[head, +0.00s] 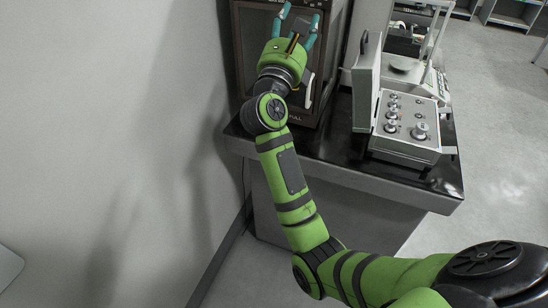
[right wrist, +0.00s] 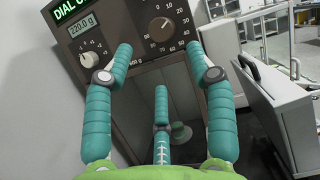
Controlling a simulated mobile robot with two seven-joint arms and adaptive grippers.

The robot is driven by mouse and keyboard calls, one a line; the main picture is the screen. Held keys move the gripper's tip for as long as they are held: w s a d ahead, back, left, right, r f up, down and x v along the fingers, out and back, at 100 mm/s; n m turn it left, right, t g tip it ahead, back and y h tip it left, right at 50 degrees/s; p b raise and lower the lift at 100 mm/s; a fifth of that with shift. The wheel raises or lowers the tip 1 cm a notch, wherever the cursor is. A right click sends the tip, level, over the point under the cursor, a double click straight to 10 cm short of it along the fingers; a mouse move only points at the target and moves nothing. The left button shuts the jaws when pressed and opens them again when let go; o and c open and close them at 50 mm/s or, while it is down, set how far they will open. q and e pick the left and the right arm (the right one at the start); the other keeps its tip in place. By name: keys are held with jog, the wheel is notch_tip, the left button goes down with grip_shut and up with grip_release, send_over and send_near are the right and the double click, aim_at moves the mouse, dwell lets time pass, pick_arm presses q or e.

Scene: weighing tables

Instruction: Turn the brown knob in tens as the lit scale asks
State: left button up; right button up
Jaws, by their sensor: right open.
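A tall dark-brown cabinet (head: 245,50) stands on the table. In the right wrist view its panel carries a green-lit sign (right wrist: 74,15), partly cut off, and a display (right wrist: 84,26) reading 220.0 g. A dark knob (right wrist: 160,29), probably the brown one, sits in a ring of numbers in tens. A smaller grey knob (right wrist: 89,60) is at its left. My right gripper (head: 300,16) is open at the cabinet front. In its wrist view, the open fingers (right wrist: 160,62) are below and on either side of the dark knob, with nothing between them. My left gripper is not in view.
A grey box (head: 405,125) with several metal knobs and a raised lid (head: 366,85) stands right of the cabinet. A balance (head: 402,65) is behind it. The black tabletop (head: 340,150) is bare in front. A plain wall (head: 130,120) is close on the left.

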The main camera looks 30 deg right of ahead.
jog(key=x, duration=0.9)
jog(key=shift+d+r, duration=0.25)
jog(key=shift+r, duration=0.05)
jog(key=n+t+y+p, duration=0.1)
jog(key=n+y+p, duration=0.1)
jog(key=n+p, duration=0.2)
jog(key=n+t+y+p, duration=0.1)
jog(key=n+y+p, duration=0.1)
jog(key=n+p, duration=0.3)
jog(key=shift+s+a+r+p, duration=0.1)
jog(key=shift+r+p, duration=0.1)
jog(key=shift+p, duration=0.1)
jog(key=f+b+v, duration=0.1)
jog(key=b+v, duration=0.2)
jog(key=v, duration=0.5)
jog(key=a+f+n+y+p, duration=0.1)
jog(key=a+f+n+y, duration=0.1)
jog(key=f+n, duration=0.5)
jog(key=a+f+n+y+p, duration=0.1)
jog(key=a+f+n+y, duration=0.2)
jog(key=f+n, duration=0.4)
jog(key=a+f+n+y+p, duration=0.1)
jog(key=f+n+y, duration=0.3)
jog(key=f, duration=1.6)
jog(key=shift+s+a+n+y, duration=0.45)
jog(key=shift+a+n, duration=0.4)
jog(key=shift+n, duration=1.25)
jog(key=shift+r, duration=0.1)
